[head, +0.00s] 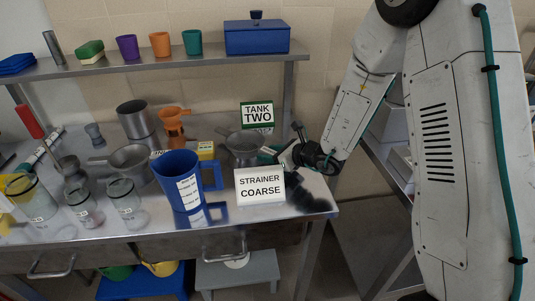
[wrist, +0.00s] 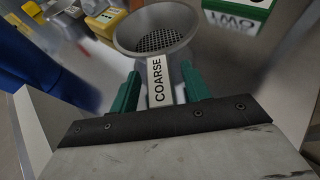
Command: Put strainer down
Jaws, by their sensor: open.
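A grey metal strainer (head: 244,144) stands at the right end of the steel table, behind a white sign reading "STRAINER COARSE" (head: 260,187). In the wrist view the strainer (wrist: 156,38) shows its round bowl with a mesh bottom, and its handle, labelled "COARSE" (wrist: 157,85), points toward me. My gripper (wrist: 158,84) is open, with one green finger on each side of the handle. My gripper also shows in the head view (head: 277,153), at the right of the strainer. Whether the fingers touch the handle I cannot tell.
A green "TANK TWO" sign (head: 257,115) stands behind the strainer. A blue jug (head: 177,180) and a second strainer (head: 130,158) are to its left. Several glass jars (head: 125,203) stand further left. A shelf (head: 150,66) with cups and a blue box (head: 257,38) runs above.

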